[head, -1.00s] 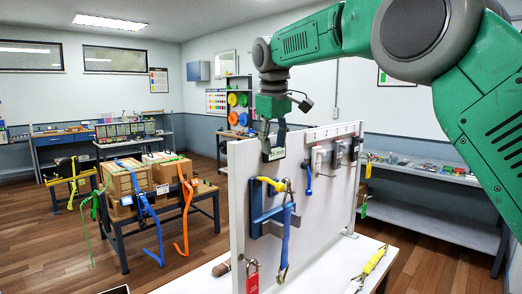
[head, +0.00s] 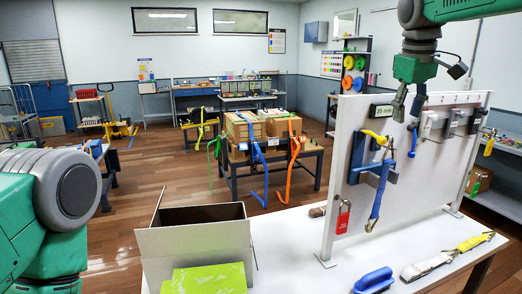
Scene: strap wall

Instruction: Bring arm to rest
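My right arm comes in from the top right. Its gripper (head: 408,110) hangs fingers down at the upper part of the white strap wall (head: 345,150), with a gap showing between the fingers. I see nothing between them. It is close to the small label plate (head: 382,110) and above a blue-ended hook; whether it touches the wall is unclear. My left arm (head: 55,205) shows at the lower left, but its gripper is out of view. A blue and yellow ratchet strap (head: 380,185) hangs on the wall beside a red padlock tag (head: 342,218).
Behind, strapped cartons (head: 240,128) stand on a table. The bench middle is mostly clear.

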